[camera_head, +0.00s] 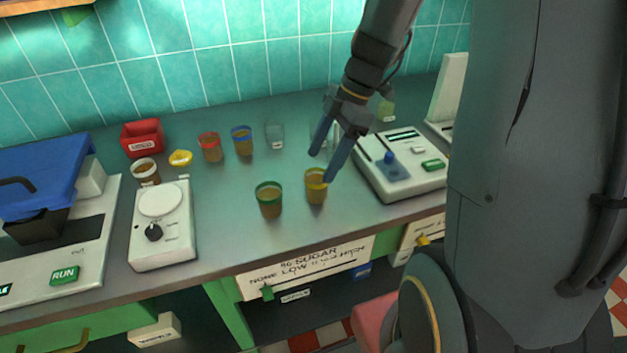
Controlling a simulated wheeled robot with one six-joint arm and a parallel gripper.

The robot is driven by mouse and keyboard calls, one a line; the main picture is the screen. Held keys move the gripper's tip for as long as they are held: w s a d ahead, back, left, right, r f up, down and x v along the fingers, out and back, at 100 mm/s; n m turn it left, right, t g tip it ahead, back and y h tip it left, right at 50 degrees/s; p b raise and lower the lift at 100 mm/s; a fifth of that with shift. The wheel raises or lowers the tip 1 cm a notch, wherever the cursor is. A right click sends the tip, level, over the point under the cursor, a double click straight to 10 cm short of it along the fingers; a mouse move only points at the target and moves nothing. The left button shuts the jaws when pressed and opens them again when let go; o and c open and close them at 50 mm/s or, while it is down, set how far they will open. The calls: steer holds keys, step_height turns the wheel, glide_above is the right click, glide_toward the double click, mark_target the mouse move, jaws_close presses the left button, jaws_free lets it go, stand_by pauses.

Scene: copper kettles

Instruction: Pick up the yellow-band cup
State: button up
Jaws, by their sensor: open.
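The yellow-band cup (316,188) stands upright on the grey counter, toward its front edge. It holds something brownish. My gripper (322,168) is open above and around the upper part of this cup in the picture; one finger is at the upper left and the other overlaps the cup's right rim. I cannot tell whether a finger touches it. A green-band cup (269,201) stands close to its left. A red-band cup (211,148) and a blue-band cup (242,141) stand farther back on the left.
A clear cup (275,135) stands behind. A white device with a blue knob (402,172) is close on the right. A white dial device (162,228), a red bin (142,137) and a blue-lidded machine (45,170) are on the left. The counter between the cups and the dial device is free.

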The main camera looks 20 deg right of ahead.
mark_target(317, 180)
steer(key=shift+d+p+x, duration=0.15)
steer(key=shift+p+x, duration=0.15)
steer(key=shift+x, duration=0.45)
steer(key=shift+d+p+x, duration=0.15)
steer(key=shift+p+x, duration=0.1)
steer(key=shift+x, duration=0.5)
steer(key=shift+p+x, duration=0.65)
steer(key=shift+x, duration=1.45)
steer(key=shift+d, duration=0.2)
steer(key=c, duration=1.2)
